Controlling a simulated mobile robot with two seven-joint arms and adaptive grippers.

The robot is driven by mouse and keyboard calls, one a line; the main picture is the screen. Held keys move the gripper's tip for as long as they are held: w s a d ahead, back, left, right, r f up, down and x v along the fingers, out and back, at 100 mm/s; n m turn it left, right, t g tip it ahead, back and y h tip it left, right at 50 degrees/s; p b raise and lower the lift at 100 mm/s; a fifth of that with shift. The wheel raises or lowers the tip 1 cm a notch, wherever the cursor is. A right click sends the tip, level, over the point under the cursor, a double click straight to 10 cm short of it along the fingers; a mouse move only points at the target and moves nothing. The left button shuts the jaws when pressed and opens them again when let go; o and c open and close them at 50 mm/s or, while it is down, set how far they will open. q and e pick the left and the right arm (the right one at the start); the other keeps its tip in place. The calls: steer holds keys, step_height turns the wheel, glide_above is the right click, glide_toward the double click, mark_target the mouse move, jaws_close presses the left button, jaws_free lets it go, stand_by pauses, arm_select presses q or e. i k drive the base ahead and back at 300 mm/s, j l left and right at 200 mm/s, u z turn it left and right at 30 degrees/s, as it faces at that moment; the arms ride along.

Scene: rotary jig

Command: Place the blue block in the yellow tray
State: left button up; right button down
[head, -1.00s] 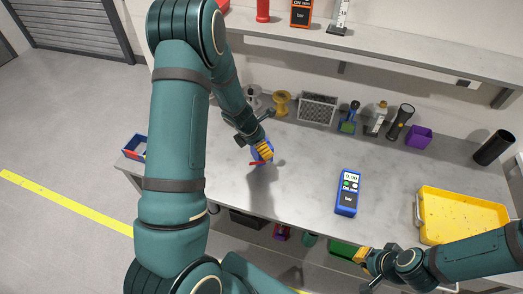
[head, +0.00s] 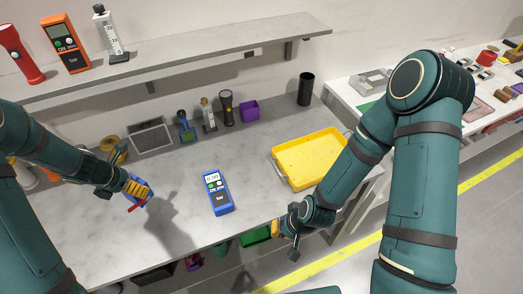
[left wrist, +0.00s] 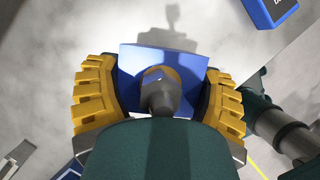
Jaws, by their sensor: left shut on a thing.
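My left gripper (head: 137,188) is at the left of the bench in the head view, its yellow fingers shut on a blue block (left wrist: 165,62). In the left wrist view the block sits between both fingers (left wrist: 160,95). In the head view the fingers hide most of it, and a small red piece shows just below; I cannot tell whether it belongs to the block. The yellow tray (head: 312,160) lies empty on the right part of the bench, apart from the block. My right gripper (head: 289,222) is by the bench's front edge; its fingers are unclear.
A blue meter (head: 218,193) lies on the bench between my left gripper and the tray. A shelf (head: 190,55) overhangs the back. Bench between meter and tray is clear.

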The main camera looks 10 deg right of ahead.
mark_target(297, 168)
steer(key=i+l+z, duration=0.1)
steer(key=l, duration=0.25)
steer(key=i+l+z, duration=0.1)
steer(key=l, duration=0.3)
steer(key=i+l+z, duration=0.1)
steer(key=l, duration=0.2)
steer(key=i+l+z, duration=0.1)
steer(key=l, duration=0.25)
steer(key=i+l+z, duration=0.15)
steer(key=i+l, duration=0.1)
steer(key=l, duration=0.1)
